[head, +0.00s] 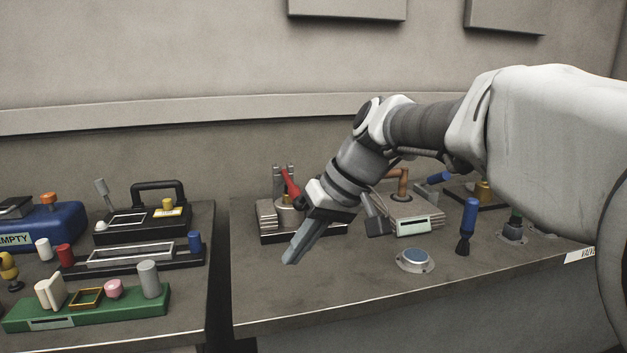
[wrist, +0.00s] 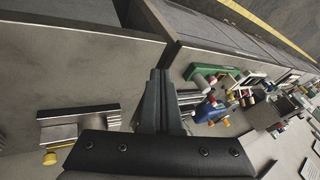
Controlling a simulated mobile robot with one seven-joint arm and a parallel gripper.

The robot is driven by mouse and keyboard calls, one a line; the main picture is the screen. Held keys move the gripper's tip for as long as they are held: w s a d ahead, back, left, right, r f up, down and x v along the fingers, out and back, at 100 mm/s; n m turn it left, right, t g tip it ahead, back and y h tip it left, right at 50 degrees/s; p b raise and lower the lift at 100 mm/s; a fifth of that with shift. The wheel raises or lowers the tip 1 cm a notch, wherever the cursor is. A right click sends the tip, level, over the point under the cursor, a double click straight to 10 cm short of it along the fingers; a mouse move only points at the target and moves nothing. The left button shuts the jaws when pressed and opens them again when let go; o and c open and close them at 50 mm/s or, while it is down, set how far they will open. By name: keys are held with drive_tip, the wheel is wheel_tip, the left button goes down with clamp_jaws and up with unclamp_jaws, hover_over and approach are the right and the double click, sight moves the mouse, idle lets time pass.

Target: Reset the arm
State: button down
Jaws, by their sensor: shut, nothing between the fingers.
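My gripper (head: 290,260) is shut and empty. In the head view it points down and to the left, above the left part of the right-hand table (head: 300,305). Its two grey fingers lie together. They also show together in the middle of the wrist view (wrist: 158,78), with nothing between them. My arm reaches in from the right, bent at the elbow and wrist. It partly hides the fixtures behind the gripper.
A red-handled fixture (head: 289,185) stands behind the gripper. Across a gap, the left table holds a green block (head: 75,312) and a black case (head: 115,235). The right table's front is clear.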

drive_tip(key=s+d+f+m+t+h, duration=0.2)
drive_tip(key=s+d+f+m+h, duration=0.15)
drive_tip(key=s+d, duration=0.5)
drive_tip(key=s+d+f+m+t+h, duration=0.2)
drive_tip(key=s+d+f+h, duration=0.15)
drive_tip(key=s+d, duration=0.5)
wheel_tip(320, 180, up, 21)
drive_tip(key=y+p, duration=0.1)
drive_tip(key=p, duration=2)
drive_tip(key=shift+s+a, duration=0.15)
drive_tip(key=shift+a, duration=0.1)
